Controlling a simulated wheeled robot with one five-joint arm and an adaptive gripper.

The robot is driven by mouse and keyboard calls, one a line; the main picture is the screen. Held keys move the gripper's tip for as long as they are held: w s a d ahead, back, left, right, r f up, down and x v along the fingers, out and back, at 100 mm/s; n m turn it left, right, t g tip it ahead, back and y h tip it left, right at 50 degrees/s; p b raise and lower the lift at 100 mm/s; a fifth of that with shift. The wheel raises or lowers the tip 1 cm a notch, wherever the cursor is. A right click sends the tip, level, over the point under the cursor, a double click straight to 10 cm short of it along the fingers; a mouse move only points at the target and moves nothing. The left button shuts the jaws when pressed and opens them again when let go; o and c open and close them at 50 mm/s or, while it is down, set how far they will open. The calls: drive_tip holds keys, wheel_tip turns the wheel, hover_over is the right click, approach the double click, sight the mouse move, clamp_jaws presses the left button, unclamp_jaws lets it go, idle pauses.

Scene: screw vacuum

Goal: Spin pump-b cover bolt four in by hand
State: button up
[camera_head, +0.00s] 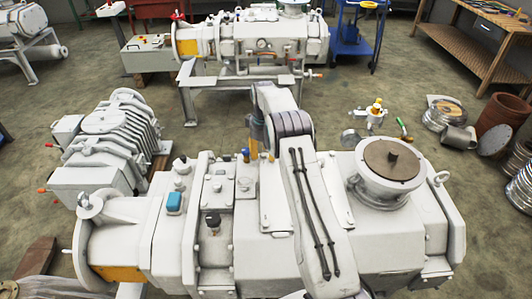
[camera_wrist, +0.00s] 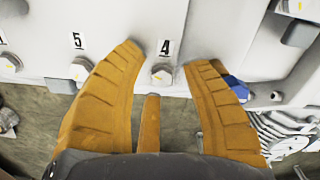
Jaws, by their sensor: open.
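The bolt sits right below the label 4 (camera_wrist: 165,47) on the pale cover (camera_wrist: 205,20). I cannot tell whether the fingers touch it. Another bolt (camera_wrist: 80,69) is at label 5 (camera_wrist: 77,41), to the left.
A blue part (camera_wrist: 237,88) is just beyond the right finger. In the head view, a second white pump (camera_head: 265,40) stands on a frame at the back, and a ribbed unit (camera_head: 105,140) is at left.

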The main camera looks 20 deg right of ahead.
drive_tip(key=shift+w+r, duration=0.15)
drive_tip(key=shift+r, duration=0.05)
